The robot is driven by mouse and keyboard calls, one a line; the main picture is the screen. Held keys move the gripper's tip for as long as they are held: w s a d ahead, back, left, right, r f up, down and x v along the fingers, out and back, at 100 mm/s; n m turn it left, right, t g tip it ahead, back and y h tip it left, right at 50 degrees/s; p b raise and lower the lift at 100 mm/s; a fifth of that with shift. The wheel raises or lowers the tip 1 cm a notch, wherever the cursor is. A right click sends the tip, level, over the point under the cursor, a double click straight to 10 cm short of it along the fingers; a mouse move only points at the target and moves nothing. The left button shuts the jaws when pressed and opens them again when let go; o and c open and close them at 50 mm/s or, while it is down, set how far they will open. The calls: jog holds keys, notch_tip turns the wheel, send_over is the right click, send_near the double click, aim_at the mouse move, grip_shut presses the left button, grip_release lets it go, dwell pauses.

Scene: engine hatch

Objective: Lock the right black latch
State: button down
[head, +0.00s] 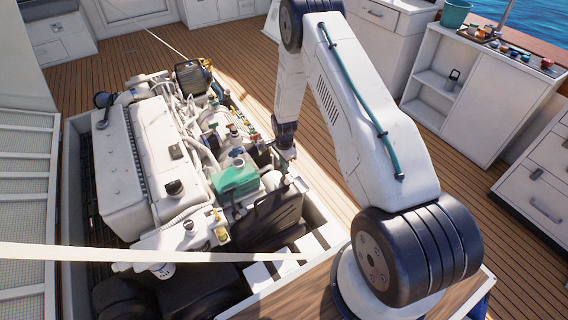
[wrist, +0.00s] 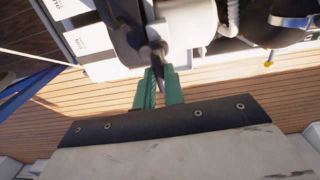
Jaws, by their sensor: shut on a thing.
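In the wrist view, the two green fingers of my gripper (wrist: 159,88) are closed on the end of a dark piece, which looks like the black latch (wrist: 155,54). The latch hangs from a larger black part at the edge of the engine bay. In the head view, the end of my arm reaches down to the right side of the engine (head: 135,165), and my gripper (head: 287,153) is small and dark there. The latch cannot be made out clearly in the head view. I cannot tell from these frames whether it is locked.
A green-topped tank (head: 236,178) and several hoses sit on the engine near my gripper. White cabinets (head: 480,95) stand at the right. The wooden deck (head: 455,185) between the bay and the cabinets is clear.

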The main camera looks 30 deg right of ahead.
jog(key=shift+m, duration=0.3)
jog(key=c, duration=1.5)
grip_release()
notch_tip(320, 180, up, 8)
jog(key=shift+f, duration=0.1)
